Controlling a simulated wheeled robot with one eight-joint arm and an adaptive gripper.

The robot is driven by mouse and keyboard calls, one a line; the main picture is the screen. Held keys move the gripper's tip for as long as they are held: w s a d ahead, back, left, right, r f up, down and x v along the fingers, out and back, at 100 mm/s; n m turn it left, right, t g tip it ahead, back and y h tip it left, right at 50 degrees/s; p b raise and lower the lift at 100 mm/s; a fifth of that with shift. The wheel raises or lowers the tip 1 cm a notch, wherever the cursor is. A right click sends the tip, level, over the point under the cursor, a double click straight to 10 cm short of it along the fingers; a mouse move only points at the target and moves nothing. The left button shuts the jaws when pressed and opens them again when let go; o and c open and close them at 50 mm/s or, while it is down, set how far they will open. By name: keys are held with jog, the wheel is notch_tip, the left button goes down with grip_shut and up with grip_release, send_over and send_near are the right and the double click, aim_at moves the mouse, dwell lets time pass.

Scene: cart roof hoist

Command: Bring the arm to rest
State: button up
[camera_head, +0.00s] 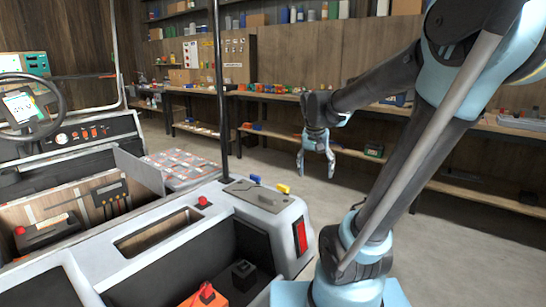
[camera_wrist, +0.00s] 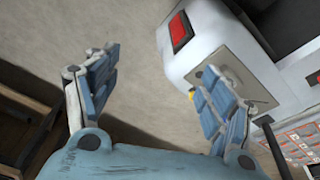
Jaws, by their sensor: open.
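My gripper (camera_head: 317,158) hangs from my arm in the head view, to the right of the cart's rear corner and above the floor. Its two blue fingers are spread apart and empty. In the wrist view my gripper (camera_wrist: 158,100) also shows open, with bare floor between the fingers. The right finger there overlaps the view of the cart's rear corner; I cannot tell how far apart they are. My arm reaches up from its base at the lower right and bends over toward the left.
The white cart (camera_head: 300,215) with a red tail light (camera_head: 301,236), steering wheel (camera_head: 30,100) and black roof post (camera_head: 219,90) fills the left. Shelves with a long worktop (camera_head: 285,96) line the back wall. Clear floor (camera_head: 270,175) lies between the cart and shelves.

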jog(key=s+d+f+n, duration=0.1)
jog(key=s+d+f, duration=0.1)
jog(key=s+f, duration=0.3)
jog(key=s+d+f+n+y, duration=0.1)
jog(key=s+f, duration=0.4)
jog(key=s, duration=0.7)
jog(key=shift+s+d+f+n, duration=0.35)
jog(key=shift+d+f+n, duration=0.05)
jog(key=shift+d, duration=0.05)
